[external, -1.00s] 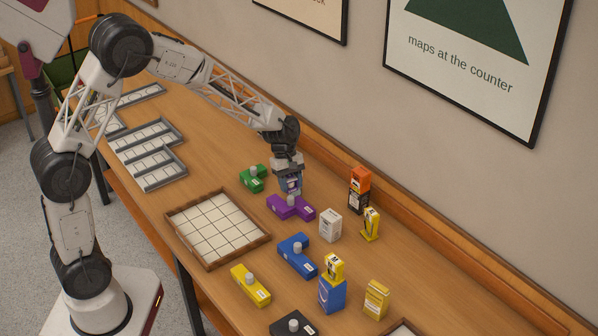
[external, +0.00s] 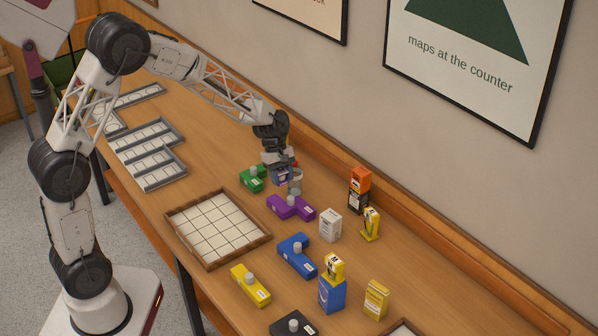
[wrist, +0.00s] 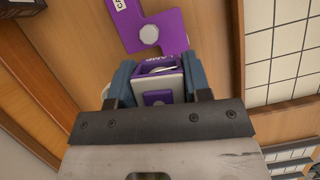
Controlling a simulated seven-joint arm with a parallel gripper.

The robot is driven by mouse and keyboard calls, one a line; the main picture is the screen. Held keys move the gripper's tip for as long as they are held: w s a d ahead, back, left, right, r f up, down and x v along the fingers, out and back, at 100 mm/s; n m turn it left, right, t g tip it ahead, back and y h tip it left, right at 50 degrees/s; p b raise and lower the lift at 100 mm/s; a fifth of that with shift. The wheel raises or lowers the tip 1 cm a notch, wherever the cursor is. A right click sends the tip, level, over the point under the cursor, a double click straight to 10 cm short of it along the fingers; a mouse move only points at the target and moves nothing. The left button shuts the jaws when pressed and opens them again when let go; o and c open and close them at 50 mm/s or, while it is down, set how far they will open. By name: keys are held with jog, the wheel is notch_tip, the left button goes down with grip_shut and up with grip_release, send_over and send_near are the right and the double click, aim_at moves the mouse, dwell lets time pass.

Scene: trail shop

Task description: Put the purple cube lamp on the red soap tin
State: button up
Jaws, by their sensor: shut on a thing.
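The purple cube lamp (wrist: 152,98), a purple and white box with lettering, is between the blue-grey fingers of my gripper (wrist: 158,86) in the wrist view. My gripper is shut on it. In the external view, my gripper (external: 281,178) holds it above the table, between the green block and a greenish jar, and mostly covers it. A small bit of red shows just behind the gripper; I cannot tell whether it is the red soap tin. No red soap tin is clearly visible elsewhere.
A purple angled block (external: 290,207) lies just in front. The green block (external: 252,179) is to the left and the greenish jar (external: 295,187) to the right. A white box (external: 330,225), a blue block (external: 297,256) and a wooden grid tray (external: 262,239) are nearby.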

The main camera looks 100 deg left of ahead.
jog(key=shift+n+t, duration=0.3)
jog(key=shift+n, duration=0.6)
jog(key=s+a, duration=0.2)
jog(key=s, duration=0.1)
jog(key=s+a, duration=0.3)
jog(key=s, duration=0.1)
jog(key=s+a+f, duration=0.1)
jog(key=s+a, duration=0.2)
jog(key=shift+s, duration=0.2)
jog(key=shift+f, duration=0.1)
jog(key=w+a, duration=0.3)
jog(key=a, duration=0.1)
jog(key=w+a+f, duration=0.1)
jog(key=w+a, duration=0.2)
jog(key=a, duration=0.1)
jog(key=w+a, duration=0.3)
jog(key=a, duration=0.1)
jog(key=shift+w+f, duration=0.1)
jog(key=shift+f, duration=0.05)
jog(key=shift+w+a, duration=0.2)
jog(key=shift+a, duration=0.05)
jog(key=shift+w+a+f, duration=0.1)
jog(key=shift+f, duration=1.7)
jog(key=shift+f, duration=0.15)
